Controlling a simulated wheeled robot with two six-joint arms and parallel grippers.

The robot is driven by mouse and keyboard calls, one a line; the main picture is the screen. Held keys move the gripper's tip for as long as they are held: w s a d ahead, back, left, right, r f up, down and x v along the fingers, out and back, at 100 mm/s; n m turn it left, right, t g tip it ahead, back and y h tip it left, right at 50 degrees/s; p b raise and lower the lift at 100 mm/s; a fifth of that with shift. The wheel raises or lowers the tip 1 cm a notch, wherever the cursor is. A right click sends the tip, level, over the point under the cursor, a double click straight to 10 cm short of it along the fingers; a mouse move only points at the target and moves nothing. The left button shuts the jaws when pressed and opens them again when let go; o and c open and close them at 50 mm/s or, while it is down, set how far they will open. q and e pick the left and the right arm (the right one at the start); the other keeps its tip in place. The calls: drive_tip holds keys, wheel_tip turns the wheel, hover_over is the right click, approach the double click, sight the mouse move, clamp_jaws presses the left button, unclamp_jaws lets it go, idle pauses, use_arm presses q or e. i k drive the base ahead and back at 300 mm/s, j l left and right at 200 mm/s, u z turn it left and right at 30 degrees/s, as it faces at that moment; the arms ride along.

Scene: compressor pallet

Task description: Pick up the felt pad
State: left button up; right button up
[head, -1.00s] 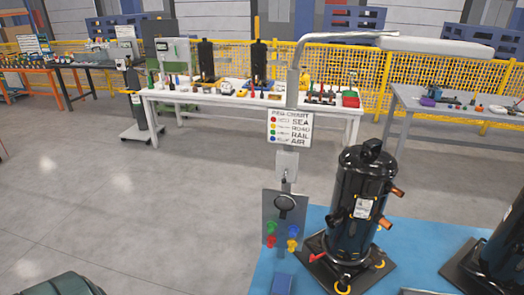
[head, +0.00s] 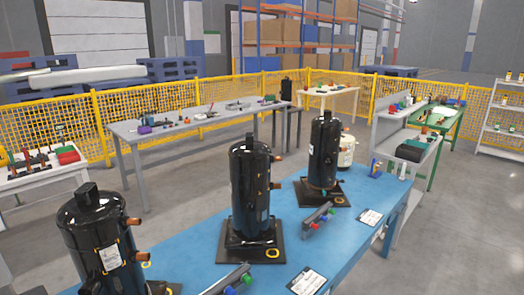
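I cannot make out a felt pad for certain in the head view. Black compressors stand upright on the blue table (head: 185,250): a near left one (head: 88,240), a middle one (head: 248,190) and a far one (head: 323,155). The middle and far ones sit on dark square bases (head: 232,252); whether any felt lies under them cannot be told. Neither of my grippers is in view.
Bars with coloured knobs (head: 318,222) and cards (head: 371,217) lie along the blue table's right side. A grey bench (head: 165,150) with small items, a yellow fence (head: 110,105) and a grey cart (head: 400,150) stand beyond. Open floor lies at right.

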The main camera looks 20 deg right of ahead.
sight(402, 178)
drive_tip(key=z, duration=1.75)
drive_tip(key=i+l, duration=0.2)
drive_tip(key=i, duration=0.25)
drive_tip(key=i+l, duration=0.2)
drive_tip(key=i, duration=0.2)
drive_tip(key=i+l, duration=0.2)
drive_tip(key=i, duration=0.25)
drive_tip(key=i+l+u, duration=0.1)
drive_tip(key=i, duration=0.3)
drive_tip(key=l, duration=0.1)
